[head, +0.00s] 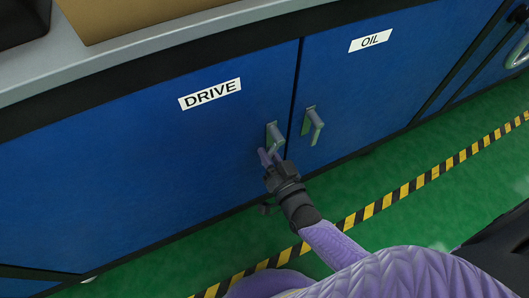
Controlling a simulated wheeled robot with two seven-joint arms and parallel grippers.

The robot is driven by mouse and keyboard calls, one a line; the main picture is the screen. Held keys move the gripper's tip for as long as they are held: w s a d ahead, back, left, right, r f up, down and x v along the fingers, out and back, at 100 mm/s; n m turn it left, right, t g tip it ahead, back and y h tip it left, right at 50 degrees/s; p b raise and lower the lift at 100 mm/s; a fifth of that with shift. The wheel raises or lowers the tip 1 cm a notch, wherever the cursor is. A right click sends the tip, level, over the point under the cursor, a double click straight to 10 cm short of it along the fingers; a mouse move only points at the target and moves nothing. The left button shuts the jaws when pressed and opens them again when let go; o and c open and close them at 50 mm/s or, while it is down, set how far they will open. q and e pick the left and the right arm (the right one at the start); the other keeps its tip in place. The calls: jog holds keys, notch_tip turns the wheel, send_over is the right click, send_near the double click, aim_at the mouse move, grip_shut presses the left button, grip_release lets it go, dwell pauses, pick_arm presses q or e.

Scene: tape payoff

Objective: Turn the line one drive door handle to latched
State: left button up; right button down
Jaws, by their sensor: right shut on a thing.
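The blue drive door (150,150) carries a white DRIVE label (210,93) and stands flush in the cabinet front. Its grey drive door handle (275,136) is near the door's right edge. The handle's lower part is partly hidden by my right gripper. The exact contact is small and hard to make out. My left gripper is not in view.
The blue oil door (400,80) with its own grey handle (313,126) is just to the right, close to my gripper. A grey worktop (130,48) runs above, with a tan box (150,15) on it. A black-and-yellow stripe (400,193) crosses the green floor.

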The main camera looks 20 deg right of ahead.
jog(key=n, duration=0.1)
jog(key=d+n, duration=0.2)
jog(key=n, duration=0.1)
jog(key=shift+f, duration=0.3)
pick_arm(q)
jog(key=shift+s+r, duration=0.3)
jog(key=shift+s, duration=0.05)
pick_arm(e)
jog(key=shift+d+n, duration=0.2)
jog(key=shift+n, duration=0.4)
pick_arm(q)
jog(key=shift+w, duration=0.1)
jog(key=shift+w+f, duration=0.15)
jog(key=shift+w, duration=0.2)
pick_arm(e)
jog(key=c, duration=0.6)
grip_release()
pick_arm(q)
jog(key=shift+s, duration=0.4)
pick_arm(e)
jog(key=shift+o, duration=0.2)
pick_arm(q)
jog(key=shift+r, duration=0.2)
